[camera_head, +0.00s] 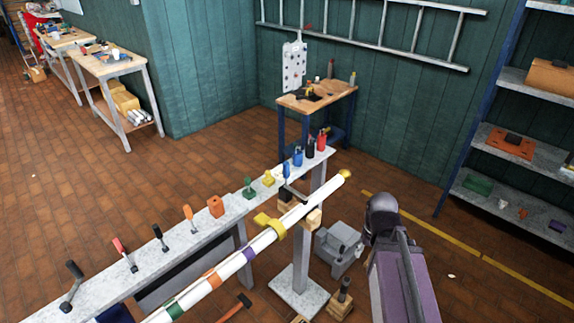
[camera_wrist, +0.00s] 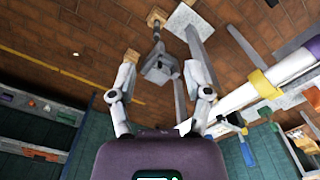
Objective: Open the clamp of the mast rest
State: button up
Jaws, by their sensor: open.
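The mast (camera_head: 215,280) is a long white pole with coloured bands and a yellow tip, slanting beside the long bench. Near its tip it lies on the mast rest (camera_head: 301,260), a grey post on a pale base plate. Wooden blocks (camera_head: 313,219) and a thin dark lever show at the mast there; I cannot tell the clamp's state. A yellow collar (camera_head: 270,226) sits around the mast. In the wrist view, my gripper (camera_wrist: 161,70) is open and empty, with the mast (camera_wrist: 295,72) to its right. The rest's top is partly hidden there.
The bench (camera_head: 130,262) carries several levers, coloured blocks and bottles. A grey machine (camera_head: 340,246) stands on the floor right of the rest. A hammer and wooden blocks with handles lie in front. A shelf (camera_head: 515,145) stands at right. Floor between shelf and machine is mostly clear.

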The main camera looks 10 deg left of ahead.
jog(key=n+t+y+b, duration=1.05)
jog(key=y+b, duration=0.35)
jog(key=b, duration=0.7)
send_near(288, 165)
jog(key=v, duration=0.3)
jog(key=shift+w+a+f+t, duration=0.15)
jog(key=shift+f+t, duration=0.1)
jog(key=shift+f, duration=0.15)
jog(key=shift+w+a, duration=0.1)
jog(key=shift+a, duration=0.05)
jog(key=x, duration=1.3)
jog(key=shift+w+a+r, duration=0.1)
jog(key=shift+w+a, duration=0.05)
jog(key=shift+a, duration=0.1)
